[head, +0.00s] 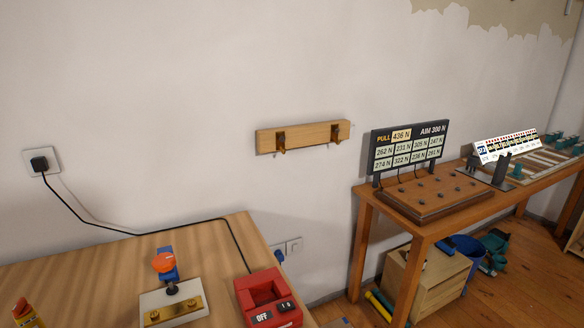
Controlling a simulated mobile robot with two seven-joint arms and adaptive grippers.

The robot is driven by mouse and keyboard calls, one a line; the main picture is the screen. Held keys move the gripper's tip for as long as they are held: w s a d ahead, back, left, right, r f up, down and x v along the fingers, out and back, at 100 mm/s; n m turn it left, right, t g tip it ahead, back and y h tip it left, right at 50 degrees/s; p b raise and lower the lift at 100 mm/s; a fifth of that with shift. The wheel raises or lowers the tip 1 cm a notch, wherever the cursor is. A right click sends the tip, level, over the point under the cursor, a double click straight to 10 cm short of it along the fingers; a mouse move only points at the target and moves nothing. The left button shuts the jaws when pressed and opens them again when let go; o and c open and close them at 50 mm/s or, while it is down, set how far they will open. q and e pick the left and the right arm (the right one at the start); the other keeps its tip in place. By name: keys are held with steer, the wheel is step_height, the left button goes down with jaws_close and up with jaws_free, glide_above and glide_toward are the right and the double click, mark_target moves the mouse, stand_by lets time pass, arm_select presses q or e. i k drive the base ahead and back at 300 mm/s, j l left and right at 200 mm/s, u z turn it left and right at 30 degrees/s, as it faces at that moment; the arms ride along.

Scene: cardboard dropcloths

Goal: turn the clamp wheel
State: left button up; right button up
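An orange round knob (164,262), which looks like the clamp wheel, sits at a blue upright part (171,270) on the near wooden table. A dark stem below it meets a white block (160,299) with a brass plate (174,310) on its front. I cannot tell from this distance how the wheel is turned. Neither of my grippers is in view, and nothing touches the wheel.
A red box (262,285) marked OFF stands right of the block on the near table (100,265). A black cable runs from it to a wall socket (41,161). A red and yellow object (24,312) is at lower left. Another table (440,227) with a force display (409,146) stands right.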

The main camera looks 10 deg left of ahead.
mark_target(163, 263)
steer(key=k+l, duration=0.7)
steer(key=i+j, duration=0.4)
